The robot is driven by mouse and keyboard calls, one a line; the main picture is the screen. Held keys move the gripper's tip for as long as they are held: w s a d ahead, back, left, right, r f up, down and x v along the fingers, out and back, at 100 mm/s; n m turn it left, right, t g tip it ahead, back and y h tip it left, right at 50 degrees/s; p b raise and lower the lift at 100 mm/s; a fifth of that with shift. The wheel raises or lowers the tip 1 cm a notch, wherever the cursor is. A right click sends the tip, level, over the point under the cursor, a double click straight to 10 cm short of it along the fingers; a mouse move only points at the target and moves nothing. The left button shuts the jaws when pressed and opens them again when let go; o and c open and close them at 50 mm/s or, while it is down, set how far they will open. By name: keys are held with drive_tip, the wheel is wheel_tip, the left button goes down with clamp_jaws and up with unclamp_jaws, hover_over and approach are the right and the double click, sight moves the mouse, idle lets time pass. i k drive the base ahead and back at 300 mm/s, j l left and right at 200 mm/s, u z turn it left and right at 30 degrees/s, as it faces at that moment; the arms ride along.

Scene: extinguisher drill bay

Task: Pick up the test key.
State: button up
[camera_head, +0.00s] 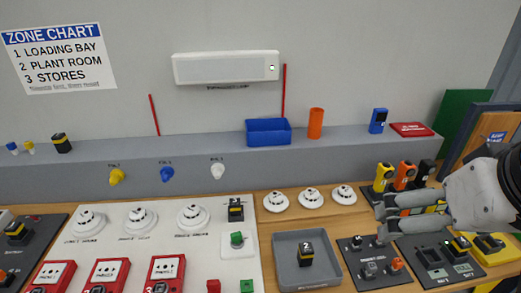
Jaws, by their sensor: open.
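I cannot make out for certain which item is the test key. Small grey and orange pieces sit on a dark board (352,281) at the lower right, and one of them could be it. My gripper (381,221) reaches in from the right edge with its fingers pointing left. The fingers are apart, and I see nothing held between their tips. It appears above or behind the top of that board; its height is unclear. My gripper and wrist hide part of the bench behind them.
A grey tray (281,270) holds a black block marked 2 (306,254). Yellow (383,176), orange (405,175) and black upright devices stand behind my gripper. Another dark board (408,243) lies below it. Red call points (108,272) and white detectors (138,220) fill the left.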

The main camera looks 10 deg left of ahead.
sight(236, 237)
drive_tip(key=u, duration=0.9)
drive_tip(key=i, duration=0.25)
drive_tip(key=j+z, duration=0.5)
drive_tip(key=j, duration=0.3)
drive_tip(key=i, duration=0.05)
